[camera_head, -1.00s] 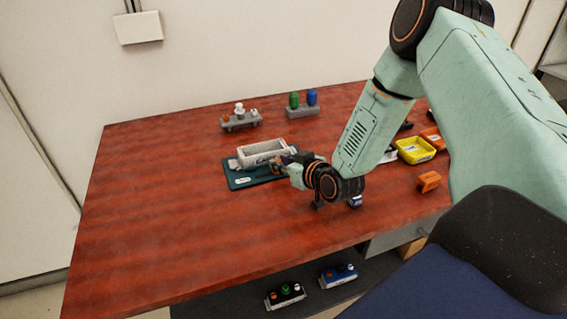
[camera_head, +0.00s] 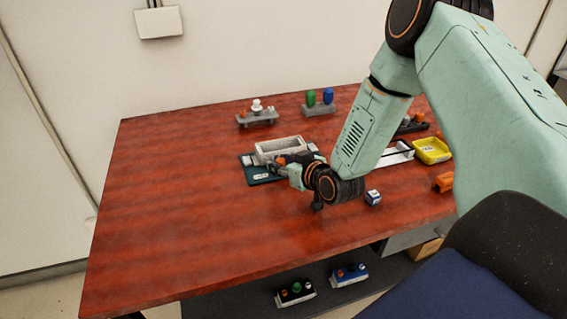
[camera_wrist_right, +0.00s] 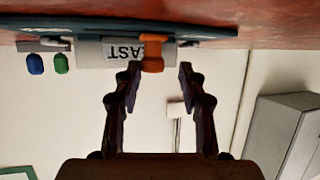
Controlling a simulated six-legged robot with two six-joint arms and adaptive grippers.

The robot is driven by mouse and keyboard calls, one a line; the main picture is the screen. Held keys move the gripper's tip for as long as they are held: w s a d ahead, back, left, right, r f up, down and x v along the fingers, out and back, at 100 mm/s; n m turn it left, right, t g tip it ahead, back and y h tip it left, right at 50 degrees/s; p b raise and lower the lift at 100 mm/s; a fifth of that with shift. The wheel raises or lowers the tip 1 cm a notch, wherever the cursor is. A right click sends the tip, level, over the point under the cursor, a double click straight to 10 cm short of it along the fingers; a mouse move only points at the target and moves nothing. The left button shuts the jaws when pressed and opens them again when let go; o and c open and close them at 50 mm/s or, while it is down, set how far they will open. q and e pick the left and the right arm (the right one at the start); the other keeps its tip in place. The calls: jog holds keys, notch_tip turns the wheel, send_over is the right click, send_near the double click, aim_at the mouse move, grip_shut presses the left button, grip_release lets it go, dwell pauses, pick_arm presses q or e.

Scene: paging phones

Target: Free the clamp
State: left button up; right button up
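I take the orange clamp part (camera_wrist_right: 152,52) to be the clamp. In the right wrist view, which is upside down, it sits against a grey block face with partly hidden lettering ending in "AST". My right gripper (camera_wrist_right: 158,78) is open, with the orange part just beyond its fingertips, nearer the left finger. I cannot tell whether they touch. In the head view my right gripper (camera_head: 279,166) is at the front of a grey fixture (camera_head: 268,157) on a dark green base plate (camera_head: 262,178). Orange shows there, partly hidden by the gripper. My left gripper is not in view.
Behind the fixture stand a grey rack (camera_head: 257,121) with white and orange pieces and a stand with green and blue pieces (camera_head: 320,98). A yellow bin (camera_head: 432,151) and a small blue-and-white block (camera_head: 373,197) are at right. The left table half is clear.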

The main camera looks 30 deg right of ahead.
jog(key=shift+o, duration=0.3)
jog(key=shift+s+d, duration=0.15)
jog(key=shift+d, duration=0.2)
jog(key=shift+s+r, duration=0.2)
jog(key=shift+s, duration=0.3)
jog(key=v, duration=0.5)
jog(key=shift+s+d, duration=0.1)
jog(key=shift+d, duration=0.1)
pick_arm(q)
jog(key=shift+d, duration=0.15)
pick_arm(e)
jog(key=shift+s+a+r, duration=0.2)
jog(key=shift+s+r, duration=0.05)
jog(key=shift+s, duration=0.2)
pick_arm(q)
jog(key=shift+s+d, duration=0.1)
pick_arm(e)
jog(key=shift+s+d, duration=0.1)
jog(key=shift+s, duration=0.05)
